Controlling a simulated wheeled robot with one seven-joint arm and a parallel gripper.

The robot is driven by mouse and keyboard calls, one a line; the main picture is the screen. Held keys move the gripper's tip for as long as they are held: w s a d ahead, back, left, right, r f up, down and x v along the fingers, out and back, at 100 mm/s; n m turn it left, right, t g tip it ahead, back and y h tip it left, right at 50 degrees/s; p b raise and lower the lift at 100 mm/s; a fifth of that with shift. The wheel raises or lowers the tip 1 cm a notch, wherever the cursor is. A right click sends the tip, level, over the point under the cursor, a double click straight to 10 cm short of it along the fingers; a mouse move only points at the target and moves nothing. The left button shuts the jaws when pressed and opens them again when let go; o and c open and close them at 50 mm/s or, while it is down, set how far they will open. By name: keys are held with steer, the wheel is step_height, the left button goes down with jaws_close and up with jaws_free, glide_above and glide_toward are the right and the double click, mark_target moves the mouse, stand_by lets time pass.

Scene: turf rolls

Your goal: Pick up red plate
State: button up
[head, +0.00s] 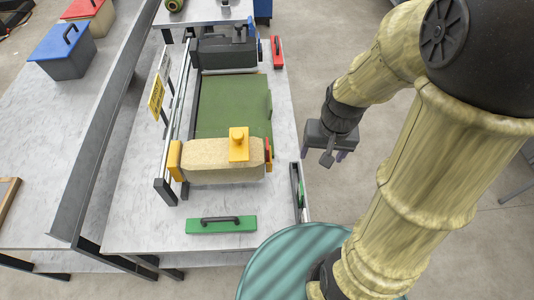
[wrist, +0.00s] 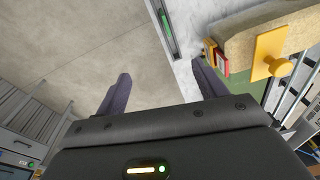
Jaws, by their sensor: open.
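A narrow red plate (head: 277,51) with a dark handle lies at the far right edge of the workbench in the head view. A smaller red piece (head: 267,148) stands at the right end of the turf roll; a red piece also shows near the roll in the wrist view (wrist: 220,62). My gripper (head: 324,155) hangs off the bench's right side, over the floor, nearer than the narrow red plate and apart from it. In the wrist view its two dark fingers (wrist: 161,70) are spread with nothing between them.
The turf roll (head: 215,172) carries a yellow knobbed plate (head: 239,145). A green plate (head: 221,225) with a handle lies at the bench's near end. A dark machine block (head: 223,50) stands at the far end. Bare floor (head: 330,30) lies right of the bench.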

steer(key=w+d+f+m+g+y+b, duration=0.1)
steer(key=w+f+m+g+y+b, duration=0.3)
steer(key=f+m+y, duration=0.5)
steer(key=w+d+f+m+t+y+b, duration=0.2)
steer(key=w+d+f+m+y, duration=0.2)
steer(key=w+d+m+y, duration=0.2)
steer(key=w+m+y, duration=0.1)
steer(key=w+y, duration=0.1)
steer(key=shift+w+d+t+y, duration=0.25)
steer(key=shift+w+t+y, duration=0.05)
steer(key=shift+t, duration=0.1)
steer(key=shift+a, duration=0.1)
steer(key=a+p, duration=0.2)
steer(key=a, duration=1)
steer(key=shift+p, duration=0.3)
steer(key=shift+s+a, duration=0.1)
